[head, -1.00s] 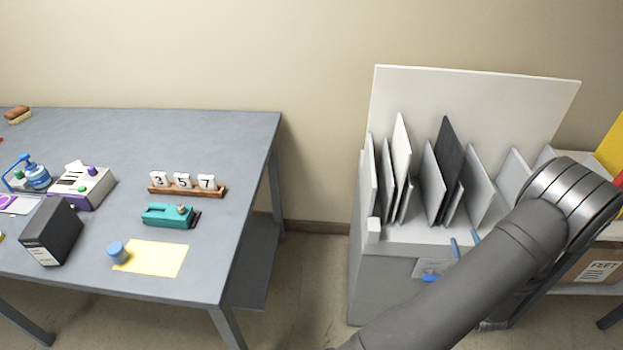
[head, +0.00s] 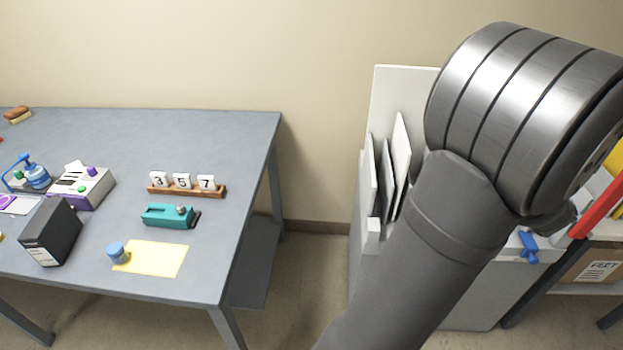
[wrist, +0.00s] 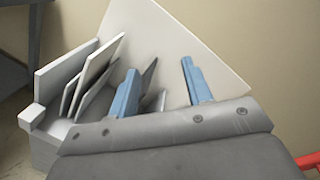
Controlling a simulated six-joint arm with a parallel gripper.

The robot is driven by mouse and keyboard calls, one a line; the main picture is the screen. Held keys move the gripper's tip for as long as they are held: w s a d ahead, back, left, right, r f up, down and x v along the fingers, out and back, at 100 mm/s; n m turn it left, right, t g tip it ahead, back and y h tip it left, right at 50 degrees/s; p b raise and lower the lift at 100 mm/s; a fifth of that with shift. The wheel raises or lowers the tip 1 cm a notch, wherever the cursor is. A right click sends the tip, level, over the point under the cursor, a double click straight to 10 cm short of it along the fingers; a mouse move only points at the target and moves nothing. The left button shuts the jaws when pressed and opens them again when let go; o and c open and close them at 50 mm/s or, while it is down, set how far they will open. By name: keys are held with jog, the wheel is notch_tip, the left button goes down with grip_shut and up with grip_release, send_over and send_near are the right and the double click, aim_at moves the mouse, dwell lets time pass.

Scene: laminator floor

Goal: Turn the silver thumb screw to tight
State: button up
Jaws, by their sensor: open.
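A small silver-grey knob (head: 181,209), which looks like the thumb screw, sits on top of a teal device (head: 160,215) on the grey table in the head view. It is too small to read how tight it is. My gripper (wrist: 159,66) shows in the wrist view with its two blue fingers wide apart and nothing between them. It points toward a rack of upright panels, well to the right of the table. In the head view my arm hides most of that rack, and I cannot make out the gripper there with certainty. The wrist view does not show the teal device.
A number holder (head: 188,191) stands behind the teal device. A black box (head: 52,234) and a white-purple device (head: 83,187) stand left. The panel rack (head: 372,225) is right of a floor gap.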

jog(key=w+a+n+g+y, duration=0.35)
jog(key=a+n, duration=0.25)
jog(key=a, duration=0.5)
jog(key=w+a+n+g+y, duration=0.3)
jog(key=w+a+n+g, duration=0.25)
jog(key=a, duration=0.65)
jog(key=w+a+n+g+y, duration=0.35)
jog(key=a+n, duration=0.35)
jog(key=a, duration=0.4)
jog(key=n+g+h, duration=0.7)
jog(key=n+h, duration=0.4)
jog(key=n, duration=0.7)
send_over(181, 206)
jog(key=w+d, duration=0.2)
jog(key=w, duration=0.1)
jog(key=w+d+x, duration=0.1)
jog(key=x, duration=2.2)
jog(key=shift+r, duration=0.1)
grip_shut()
